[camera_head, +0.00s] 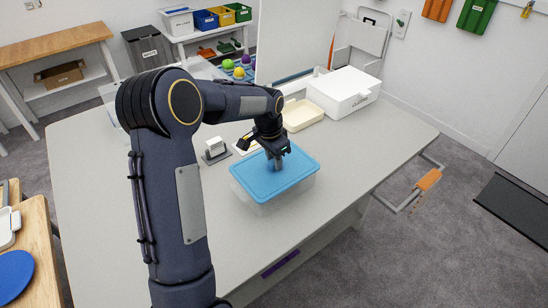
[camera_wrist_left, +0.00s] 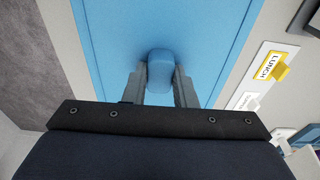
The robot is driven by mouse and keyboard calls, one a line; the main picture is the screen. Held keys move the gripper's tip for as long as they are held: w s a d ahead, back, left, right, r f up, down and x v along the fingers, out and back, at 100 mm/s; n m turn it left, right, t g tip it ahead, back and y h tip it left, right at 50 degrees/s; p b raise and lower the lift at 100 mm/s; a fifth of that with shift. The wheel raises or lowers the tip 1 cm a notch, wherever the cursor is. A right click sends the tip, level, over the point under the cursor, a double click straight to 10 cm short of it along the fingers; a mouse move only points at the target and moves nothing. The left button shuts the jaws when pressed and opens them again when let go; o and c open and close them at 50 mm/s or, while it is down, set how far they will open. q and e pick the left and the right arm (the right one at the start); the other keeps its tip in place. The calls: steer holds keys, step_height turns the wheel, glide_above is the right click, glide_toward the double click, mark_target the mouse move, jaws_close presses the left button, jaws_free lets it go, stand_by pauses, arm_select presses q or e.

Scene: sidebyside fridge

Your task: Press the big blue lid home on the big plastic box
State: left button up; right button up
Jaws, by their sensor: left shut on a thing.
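The big blue lid (camera_head: 290,177) lies over the top of the big plastic box (camera_head: 285,200), a clear box on the grey table. From here I cannot tell whether the lid sits fully down along every edge. My left gripper (camera_head: 277,163) is above the lid, pointing down, with its fingers shut on the lid's blue knob (camera_wrist_left: 160,62). In the left wrist view the lid (camera_wrist_left: 110,35) fills the middle, with the knob between the two fingers (camera_wrist_left: 160,82). The box is hidden under the lid there. My right gripper is in neither view.
A white lidded box (camera_head: 343,92) and a cream tray (camera_head: 302,114) stand behind the lid. A small grey stand with a white block (camera_head: 215,148) is to its left. The table (camera_head: 105,220) is clear at the front left.

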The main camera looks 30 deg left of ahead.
mark_target(271, 163)
arm_select(q)
steer(key=shift+f, duration=0.1)
steer(key=o, duration=0.9)
steer(key=shift+s+a+r+b, duration=0.1)
steer(key=shift+s+r+b, duration=0.05)
steer(key=shift+r, duration=1.15)
steer(key=shift+s+r+b, duration=0.15)
steer(key=shift+r+b, duration=0.05)
steer(key=shift+r, duration=1.1)
steer(key=shift+s+a+r+b, duration=0.1)
steer(key=shift+s+r+b, duration=0.05)
steer(key=shift+r, duration=1.15)
steer(key=s+d+r+n+t+h, duration=0.15)
steer(key=s+d, duration=0.25)
steer(key=s, duration=0.6)
steer(key=s+d+r+n+t+h, duration=0.1)
steer(key=s+d+r+n+t, duration=0.2)
steer(key=s, duration=0.7)
steer(key=shift+n+h, duration=0.35)
steer(key=shift+n, duration=0.6)
steer(key=s+d+f, duration=0.1)
steer(key=s, duration=0.1)
steer(key=s+d+f, duration=0.1)
steer(key=s+d, duration=0.1)
steer(key=s, duration=0.1)
steer(key=s+d+f, duration=0.1)
steer(key=s+d, duration=0.1)
steer(key=s, duration=0.1)
steer(key=shift+f, duration=0.2)
